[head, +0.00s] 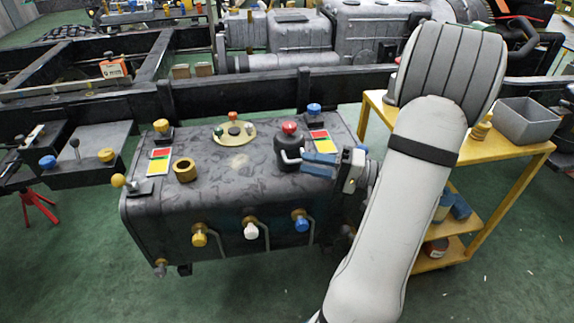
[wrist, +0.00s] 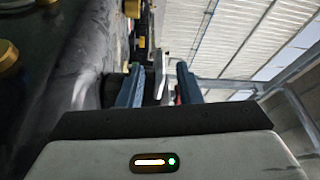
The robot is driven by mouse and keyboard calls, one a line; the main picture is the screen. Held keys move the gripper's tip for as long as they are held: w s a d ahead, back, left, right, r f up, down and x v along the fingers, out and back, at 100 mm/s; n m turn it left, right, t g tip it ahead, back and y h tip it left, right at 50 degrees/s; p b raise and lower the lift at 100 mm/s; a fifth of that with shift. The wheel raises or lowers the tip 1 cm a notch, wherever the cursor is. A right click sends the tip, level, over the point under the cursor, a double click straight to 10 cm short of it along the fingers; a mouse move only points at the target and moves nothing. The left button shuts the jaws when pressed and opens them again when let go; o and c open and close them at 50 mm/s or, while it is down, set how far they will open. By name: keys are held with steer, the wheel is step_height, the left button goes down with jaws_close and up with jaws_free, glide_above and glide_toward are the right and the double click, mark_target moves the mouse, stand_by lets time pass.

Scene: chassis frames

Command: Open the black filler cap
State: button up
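A black cylindrical cap (head: 288,150) with a red top stands upright on the right part of the dark tank (head: 225,185). A grey bent handle (head: 292,158) sticks out from its side toward my gripper. My gripper (head: 305,164) comes in from the right, its blue fingers level and pointing left at the cap. In the wrist view, my gripper (wrist: 158,66) has its fingers apart, with a light grey bar (wrist: 160,76) between them and gaps showing beside it. A bit of red (wrist: 178,98) shows by one finger. I cannot tell whether the fingers touch the handle.
A yellow cart (head: 485,150) with a grey bin (head: 527,122) stands right, beyond my arm.

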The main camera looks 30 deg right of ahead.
mark_target(301, 162)
steer(key=b+x, duration=0.1)
steer(key=x, duration=0.5)
steer(key=shift+c, duration=0.3)
jaws_close()
steer(key=shift+s+a, duration=0.1)
